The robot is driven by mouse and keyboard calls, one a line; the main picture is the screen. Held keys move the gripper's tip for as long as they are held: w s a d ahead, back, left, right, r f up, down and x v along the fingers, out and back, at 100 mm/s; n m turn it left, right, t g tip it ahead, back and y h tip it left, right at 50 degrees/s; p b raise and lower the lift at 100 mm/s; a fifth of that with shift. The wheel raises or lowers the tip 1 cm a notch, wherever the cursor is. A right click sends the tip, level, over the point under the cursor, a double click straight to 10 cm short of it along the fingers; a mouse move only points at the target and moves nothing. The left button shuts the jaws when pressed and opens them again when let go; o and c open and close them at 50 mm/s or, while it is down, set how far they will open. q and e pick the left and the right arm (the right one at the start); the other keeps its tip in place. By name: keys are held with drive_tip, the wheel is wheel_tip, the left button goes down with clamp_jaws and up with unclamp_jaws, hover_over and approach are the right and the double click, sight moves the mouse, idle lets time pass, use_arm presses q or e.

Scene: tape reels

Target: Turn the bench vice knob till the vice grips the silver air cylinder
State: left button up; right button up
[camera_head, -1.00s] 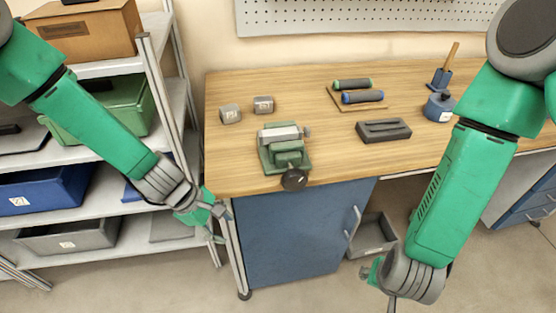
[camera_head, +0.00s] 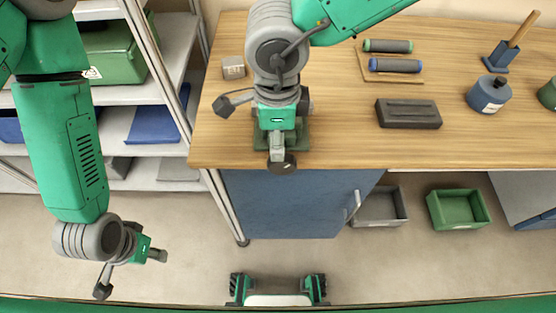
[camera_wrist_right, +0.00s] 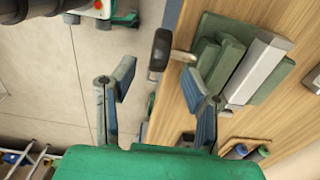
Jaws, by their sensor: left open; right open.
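The green bench vice (camera_wrist_right: 225,55) stands at the bench's front edge, mostly hidden by my right wrist in the head view. Its dark knob (camera_head: 283,165) sticks out over the edge; it also shows in the right wrist view (camera_wrist_right: 160,50). The silver air cylinder (camera_wrist_right: 256,68) lies at the vice's jaws; I cannot tell whether they touch it. My right gripper (camera_wrist_right: 158,82) is open and empty, its fingertips either side of the knob in that view, with visible gaps. My left gripper (camera_head: 130,262) is open and empty, low at the left, away from the bench.
A small grey block (camera_head: 232,68) sits left of the vice on the wooden bench (camera_head: 340,140). A dark grey block (camera_head: 408,113), two rollers on a board (camera_head: 395,67) and a blue pot (camera_head: 489,93) are to the right. A shelf unit (camera_head: 185,100) stands left.

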sight(282, 166)
drive_tip(key=f, duration=0.3)
drive_tip(key=d+f, duration=0.1)
drive_tip(key=f, duration=0.5)
drive_tip(key=shift+w+d+f, duration=0.1)
drive_tip(key=shift+d+f, duration=0.2)
drive_tip(key=shift+d, duration=0.05)
drive_tip(key=shift+a+f, duration=0.4)
drive_tip(key=shift+a, duration=0.3)
drive_tip(key=shift+d, duration=0.45)
clamp_jaws()
